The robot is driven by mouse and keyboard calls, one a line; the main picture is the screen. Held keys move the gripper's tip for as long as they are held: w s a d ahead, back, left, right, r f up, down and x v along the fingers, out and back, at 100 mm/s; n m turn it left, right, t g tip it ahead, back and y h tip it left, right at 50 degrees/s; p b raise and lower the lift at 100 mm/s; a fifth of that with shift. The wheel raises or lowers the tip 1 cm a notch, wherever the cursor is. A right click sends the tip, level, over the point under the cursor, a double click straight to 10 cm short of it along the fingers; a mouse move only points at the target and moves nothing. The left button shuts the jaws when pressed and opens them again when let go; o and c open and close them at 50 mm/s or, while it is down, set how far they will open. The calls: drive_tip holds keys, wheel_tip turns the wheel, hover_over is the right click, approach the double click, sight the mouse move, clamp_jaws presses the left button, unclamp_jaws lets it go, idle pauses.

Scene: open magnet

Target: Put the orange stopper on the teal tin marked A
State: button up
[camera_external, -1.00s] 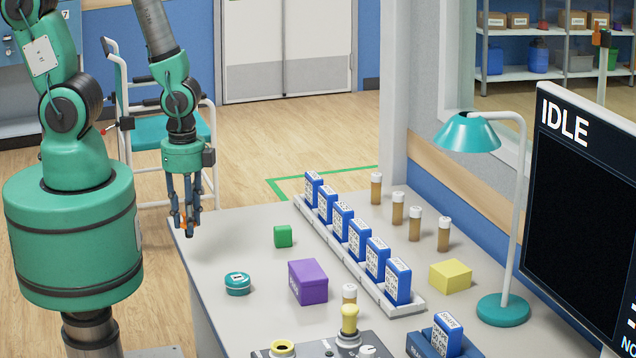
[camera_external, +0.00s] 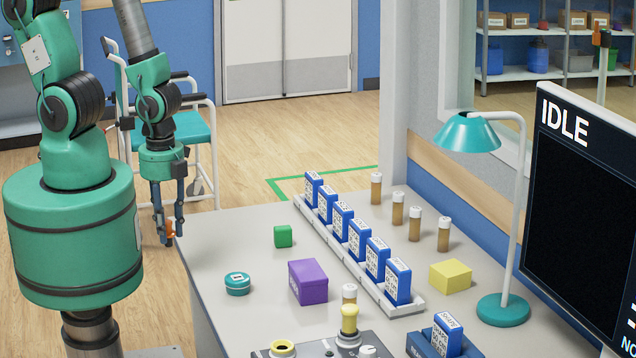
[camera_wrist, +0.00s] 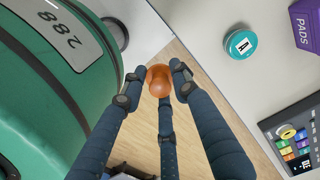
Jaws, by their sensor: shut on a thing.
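My gripper (camera_external: 167,237) is shut on the orange stopper (camera_wrist: 159,80), a rounded orange piece held between the fingertips. In the external view the stopper (camera_external: 168,236) is a small orange patch, partly hidden by the fingers. My gripper hangs just left of the table's left edge, over the floor. The teal tin (camera_external: 237,283) is a low round tin standing on the table, to the right of and apart from my gripper. In the wrist view the tin (camera_wrist: 240,44) shows a white label marked A, at the upper right.
A green cube (camera_external: 283,236), a purple box (camera_external: 308,282) and a rack (camera_external: 414,301) of blue boxes stand on the table (camera_external: 215,252). A control panel (camera_external: 372,348) is at the front. The tabletop around the tin is clear.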

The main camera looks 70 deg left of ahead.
drive_tip(key=b, duration=0.3)
hover_over(237, 277)
drive_tip(key=shift+f, duration=0.75)
drive_tip(key=shift+f+b, duration=0.45)
drive_tip(key=shift+f, duration=1.3)
drive_tip(key=shift+f, duration=0.15)
drive_tip(key=o, duration=0.9)
drive_tip(key=shift+o, duration=0.2)
wheel_tip(237, 277, up, 12)
drive_tip(key=p, duration=0.3)
